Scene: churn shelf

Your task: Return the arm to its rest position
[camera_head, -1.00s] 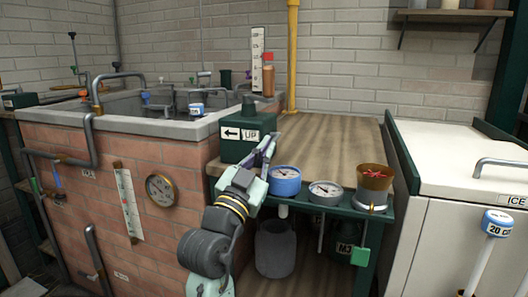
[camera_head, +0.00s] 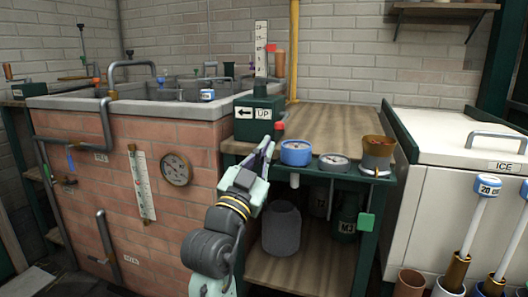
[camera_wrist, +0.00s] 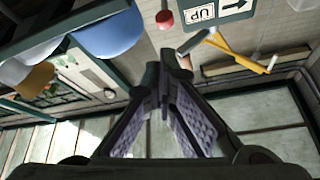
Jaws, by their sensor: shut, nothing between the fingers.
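My gripper (camera_head: 265,149) is shut and empty in the head view, raised in front of the shelf's left front corner. I cannot tell whether the tips touch anything. In the wrist view the fingers (camera_wrist: 165,80) meet at their tips with nothing between them. The "UP" label (camera_wrist: 215,12) and a red knob (camera_wrist: 165,19) show beyond the tips, and a blue round thing (camera_wrist: 108,32) is at the upper left.
A grey jar (camera_head: 281,229) is on the lower shelf. The brick tank (camera_head: 120,150) is at left, the white ice chest (camera_head: 455,165) at right. The wooden top (camera_head: 340,125) is mostly clear.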

